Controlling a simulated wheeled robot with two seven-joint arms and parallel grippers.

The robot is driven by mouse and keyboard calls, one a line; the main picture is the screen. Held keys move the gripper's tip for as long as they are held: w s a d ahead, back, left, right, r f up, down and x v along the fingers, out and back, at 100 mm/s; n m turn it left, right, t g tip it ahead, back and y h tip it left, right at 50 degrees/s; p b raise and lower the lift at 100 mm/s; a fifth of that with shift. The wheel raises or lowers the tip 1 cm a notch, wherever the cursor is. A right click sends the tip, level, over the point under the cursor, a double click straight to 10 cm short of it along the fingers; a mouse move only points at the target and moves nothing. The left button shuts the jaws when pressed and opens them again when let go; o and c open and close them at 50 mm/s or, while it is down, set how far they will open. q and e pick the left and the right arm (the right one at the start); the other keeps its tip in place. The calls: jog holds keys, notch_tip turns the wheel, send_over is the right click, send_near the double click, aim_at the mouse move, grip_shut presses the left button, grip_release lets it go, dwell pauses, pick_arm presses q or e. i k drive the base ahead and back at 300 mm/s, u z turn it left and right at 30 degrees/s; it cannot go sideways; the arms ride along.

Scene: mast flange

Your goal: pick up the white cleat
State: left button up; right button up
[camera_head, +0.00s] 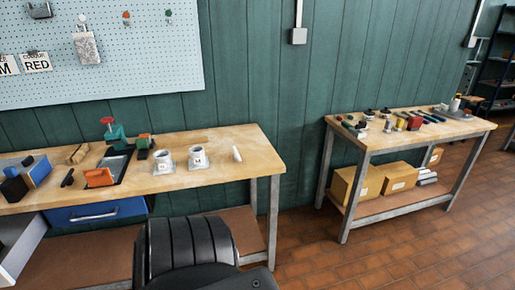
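A small white piece (237,154), which looks like the white cleat, is near the right end of the left wooden workbench (225,140). It appears slim and slightly tilted, and its exact shape is too small to tell. It stands apart, to the right of two white cup-like items on pale squares, the left one (164,160) and the right one (197,157). Neither of my grippers is in view.
Blocks, a tray and a green-and-red tool (113,132) crowd the bench's left half. A black ribbed chair back (185,245) stands before the bench. A second bench (400,135) with many small items is at right. Brick floor (390,255) is open between.

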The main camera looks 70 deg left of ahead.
aim_at(237, 156)
jog(key=u, duration=0.45)
jog(key=i, duration=1.05)
jog(key=u, duration=0.75)
